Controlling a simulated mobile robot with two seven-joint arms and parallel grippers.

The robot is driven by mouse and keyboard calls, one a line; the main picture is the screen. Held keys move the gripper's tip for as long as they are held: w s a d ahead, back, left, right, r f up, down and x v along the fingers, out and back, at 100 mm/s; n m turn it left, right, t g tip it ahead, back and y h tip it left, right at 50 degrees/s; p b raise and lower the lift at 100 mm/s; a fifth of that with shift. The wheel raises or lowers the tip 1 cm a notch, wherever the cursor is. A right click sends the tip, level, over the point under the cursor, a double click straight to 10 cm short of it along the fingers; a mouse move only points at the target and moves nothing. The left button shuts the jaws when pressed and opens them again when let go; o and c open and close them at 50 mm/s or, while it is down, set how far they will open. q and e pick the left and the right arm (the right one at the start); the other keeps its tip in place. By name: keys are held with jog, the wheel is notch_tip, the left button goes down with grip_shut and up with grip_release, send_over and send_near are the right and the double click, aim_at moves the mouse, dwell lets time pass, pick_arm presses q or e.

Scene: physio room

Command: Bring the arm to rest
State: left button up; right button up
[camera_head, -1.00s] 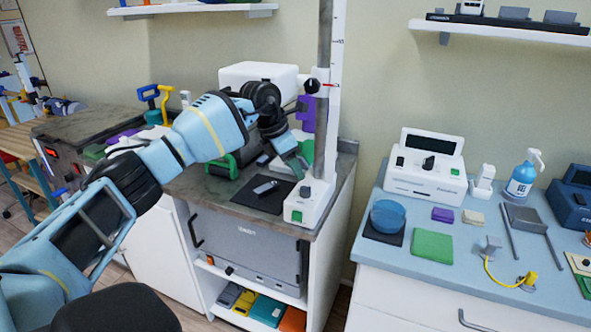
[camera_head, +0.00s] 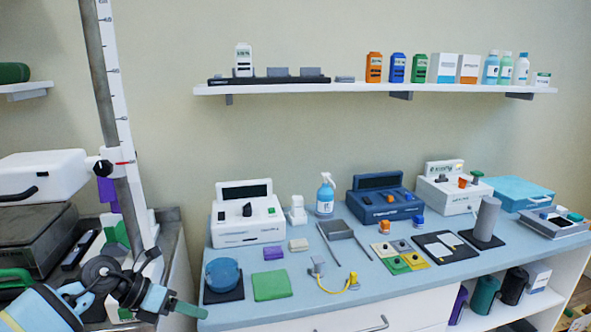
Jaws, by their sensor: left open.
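My left arm comes in at the lower left corner. Its blue and black wrist ends in my left gripper (camera_head: 180,304), near the front left corner of the blue worktop (camera_head: 232,317). The gripper is open and holds nothing that I can see. A teal finger points to the right, in front of the worktop's left edge. The rest of the arm is cut off by the picture's edge. My right gripper is not in view.
A tall measuring post (camera_head: 122,140) stands behind the arm. A white device (camera_head: 246,215) and a spray bottle (camera_head: 325,196) stand further back. A loaded shelf (camera_head: 360,89) hangs above.

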pick_arm(q)
jog(key=s+d+f+n+t+h+p, duration=0.1)
jog(key=s+d+f+n+t+h, duration=0.2)
jog(key=s+d+n, duration=0.35)
jog(key=s+d+f+n+t+h+p, duration=0.1)
jog(key=s+d+f+n+t+h, duration=0.15)
jog(key=s+d+n+t, duration=0.3)
jog(key=s+a+f+n+g+y, duration=0.1)
jog(key=s+a+f+n+y, duration=0.2)
jog(key=s+f+n, duration=0.3)
jog(key=s+a+f+n+g+y+p, duration=0.1)
jog(key=s+a+f+n+y, duration=0.2)
jog(key=s+n, duration=0.9)
jog(key=s+a+f+n+g+y, duration=0.1)
jog(key=s+a+f+n+y, duration=0.2)
jog(key=s+f+n+y, duration=0.4)
jog(key=s+f+n, duration=0.1)
jog(key=s+n, duration=0.1)
jog(key=s, duration=0.2)
jog(key=shift+f+n, duration=0.4)
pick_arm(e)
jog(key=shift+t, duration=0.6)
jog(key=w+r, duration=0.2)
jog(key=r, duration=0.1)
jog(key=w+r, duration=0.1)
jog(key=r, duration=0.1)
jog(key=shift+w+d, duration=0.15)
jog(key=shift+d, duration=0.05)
pick_arm(q)
jog(key=shift+a, duration=0.1)
